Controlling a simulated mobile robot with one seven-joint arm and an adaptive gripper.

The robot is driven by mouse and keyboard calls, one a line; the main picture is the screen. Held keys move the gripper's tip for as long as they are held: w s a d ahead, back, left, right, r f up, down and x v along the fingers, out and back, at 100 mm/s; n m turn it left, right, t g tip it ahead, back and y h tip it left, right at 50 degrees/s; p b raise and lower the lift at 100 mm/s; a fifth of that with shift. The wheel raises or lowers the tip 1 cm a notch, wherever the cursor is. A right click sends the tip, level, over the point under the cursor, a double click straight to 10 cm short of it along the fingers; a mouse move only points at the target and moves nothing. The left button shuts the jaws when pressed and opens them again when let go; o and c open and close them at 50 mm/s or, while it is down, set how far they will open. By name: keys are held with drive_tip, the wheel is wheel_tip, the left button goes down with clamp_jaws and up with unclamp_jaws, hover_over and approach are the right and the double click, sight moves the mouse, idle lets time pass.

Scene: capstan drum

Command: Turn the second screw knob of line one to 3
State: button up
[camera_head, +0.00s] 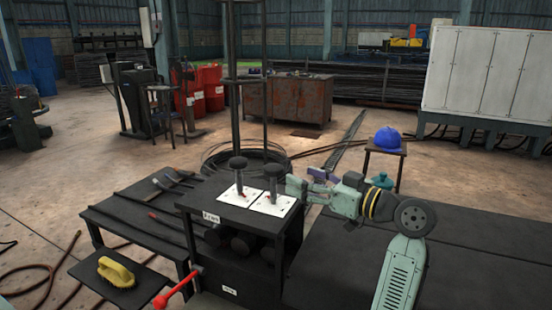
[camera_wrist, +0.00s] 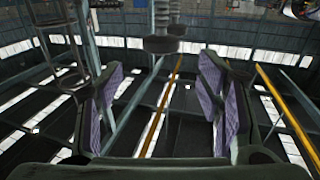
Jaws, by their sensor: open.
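Two dark screw knobs on upright stems stand on white dial plates on top of a black box (camera_head: 200,199) in the head view: a left knob (camera_head: 238,162) and a right knob (camera_head: 273,171). Their plates, the left (camera_head: 230,196) and the right (camera_head: 264,208), carry small red marks too small to read. My gripper (camera_head: 306,182) is just right of the right knob, apart from it. In the wrist view it is open (camera_wrist: 160,75), with purple pads and nothing between them. A round dark knob (camera_wrist: 160,44) shows beyond the fingertips, with another (camera_wrist: 177,30) behind it.
A red-handled lever (camera_head: 180,289) is at the box's front left. A low table (camera_head: 130,222) with rods and tools adjoins the left side. A tall dark frame (camera_head: 231,95) rises behind. A blue helmet (camera_head: 387,139) sits on a stool right.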

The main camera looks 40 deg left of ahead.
sight(281, 171)
drive_tip(key=a+p, duration=0.3)
drive_tip(key=a, duration=0.5)
drive_tip(key=shift+a+r, duration=0.1)
drive_tip(key=shift+a, duration=0.8)
drive_tip(key=c, duration=1.1)
drive_tip(key=shift+t, duration=0.3)
